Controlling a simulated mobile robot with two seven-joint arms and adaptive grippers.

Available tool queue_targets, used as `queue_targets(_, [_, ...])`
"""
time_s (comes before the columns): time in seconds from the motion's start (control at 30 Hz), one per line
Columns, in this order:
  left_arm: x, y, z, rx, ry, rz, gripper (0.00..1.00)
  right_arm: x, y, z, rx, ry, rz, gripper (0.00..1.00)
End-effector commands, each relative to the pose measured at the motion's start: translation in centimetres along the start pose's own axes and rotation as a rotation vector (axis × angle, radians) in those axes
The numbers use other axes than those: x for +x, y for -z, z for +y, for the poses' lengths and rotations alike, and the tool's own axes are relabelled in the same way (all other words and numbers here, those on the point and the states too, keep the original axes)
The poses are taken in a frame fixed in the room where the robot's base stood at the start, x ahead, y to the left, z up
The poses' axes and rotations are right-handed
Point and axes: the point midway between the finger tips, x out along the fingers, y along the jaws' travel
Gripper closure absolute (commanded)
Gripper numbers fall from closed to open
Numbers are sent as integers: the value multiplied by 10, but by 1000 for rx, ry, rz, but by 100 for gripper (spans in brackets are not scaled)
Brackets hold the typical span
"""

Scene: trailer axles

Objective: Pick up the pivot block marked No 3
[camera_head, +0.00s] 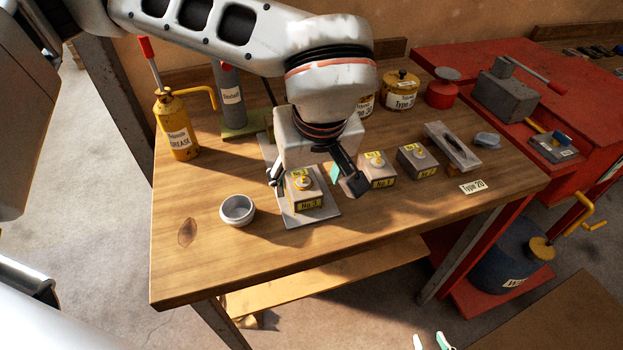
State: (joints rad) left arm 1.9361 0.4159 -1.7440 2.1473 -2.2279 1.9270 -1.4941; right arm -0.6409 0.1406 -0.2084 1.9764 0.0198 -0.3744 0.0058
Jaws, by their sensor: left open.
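The pivot block marked No 3 (308,204) is a grey block with a yellow label and a yellow-ringed knob on top. It sits on a grey plate (323,216) on the wooden table. My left gripper (313,180) is open over the block, one finger to its left and the other to its upper right. I cannot tell whether either finger touches it. The gripper body hides the plate's back part. Only the fingertips of my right gripper (431,342) show at the bottom edge, apart and empty, away from the table.
Two similar blocks stand to the right, one close to my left gripper's finger (378,171) and one further off (416,160). A small round cup (237,210) is at the left. A yellow grease can (177,130) stands behind. The front left tabletop is clear.

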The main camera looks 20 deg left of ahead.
Motion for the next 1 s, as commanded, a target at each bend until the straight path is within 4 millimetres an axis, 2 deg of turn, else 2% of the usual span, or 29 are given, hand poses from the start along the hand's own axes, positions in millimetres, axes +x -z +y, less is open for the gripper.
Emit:
queue_targets(0.03, [-2, 10, -3, -2, 6, 33, 39, 0, -1, 0, 0, 0, -1, 69])
queue_targets(0.17, [1, 20, -6, -2, 16, 65, 39, 1, -2, 0, 0, 0, -2, 69])
queue_targets(0.47, [31, 21, -4, -3, 15, 62, 39, 0, -5, -1, -1, 1, -6, 69])
queue_targets(0.73, [67, 23, 2, -3, 15, 61, 39, 1, -6, -1, -1, 1, -6, 69])
queue_targets(1.0, [75, 24, 2, -3, 13, 63, 39, 1, -5, -1, -2, 1, -5, 69])
